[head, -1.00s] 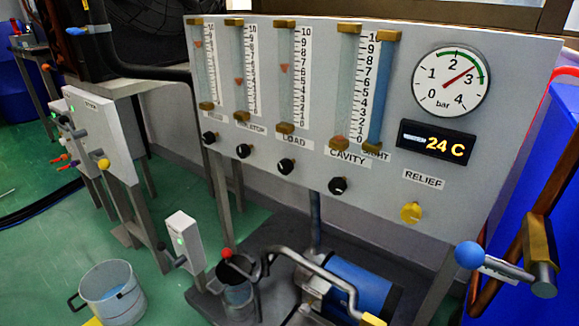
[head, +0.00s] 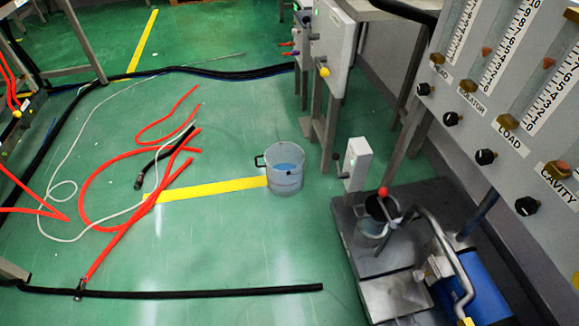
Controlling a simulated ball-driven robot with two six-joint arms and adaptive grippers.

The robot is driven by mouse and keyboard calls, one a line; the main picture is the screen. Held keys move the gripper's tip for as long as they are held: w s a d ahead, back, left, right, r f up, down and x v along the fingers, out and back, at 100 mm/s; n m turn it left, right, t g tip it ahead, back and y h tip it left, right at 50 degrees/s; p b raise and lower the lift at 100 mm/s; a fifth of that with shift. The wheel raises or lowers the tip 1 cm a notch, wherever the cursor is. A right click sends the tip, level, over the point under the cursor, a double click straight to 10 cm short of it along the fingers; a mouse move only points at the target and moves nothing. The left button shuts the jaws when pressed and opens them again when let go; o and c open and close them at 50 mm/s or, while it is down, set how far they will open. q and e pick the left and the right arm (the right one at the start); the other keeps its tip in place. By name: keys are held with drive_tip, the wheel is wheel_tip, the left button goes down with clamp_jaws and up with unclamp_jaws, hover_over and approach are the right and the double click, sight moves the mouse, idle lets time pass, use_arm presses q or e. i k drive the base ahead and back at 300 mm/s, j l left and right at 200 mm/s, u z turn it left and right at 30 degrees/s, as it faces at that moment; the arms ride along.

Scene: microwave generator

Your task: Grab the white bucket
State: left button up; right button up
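The white bucket (head: 285,172) stands upright on the green floor near the middle of the head view. It is pale grey-white, with bluish liquid or a blue inside showing at its top. A dark handle shows at its left rim. It sits at the right end of a yellow floor stripe, left of the pump base. Neither of my grippers is in view.
Red hoses (head: 130,180), a thin white cable and black hoses lie on the floor at left. A black hose (head: 200,292) crosses the front. The dark pump base (head: 395,298) with a blue motor (head: 475,280) and the gauge panel (head: 490,110) stand at right. Green floor in front of the bucket is clear.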

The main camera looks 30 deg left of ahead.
sight(285, 162)
drive_tip(key=i+j, duration=0.15)
drive_tip(key=j, duration=0.25)
drive_tip(key=i+j, duration=0.1)
drive_tip(key=j, duration=0.3)
drive_tip(key=i+j, duration=0.15)
drive_tip(key=j, duration=0.25)
drive_tip(key=i+j, duration=0.15)
drive_tip(key=j, duration=0.25)
drive_tip(key=i+j, duration=0.1)
drive_tip(key=j, duration=0.3)
drive_tip(key=i+j, duration=0.15)
drive_tip(key=j, duration=0.25)
drive_tip(key=i+j, duration=0.15)
drive_tip(key=j, duration=0.3)
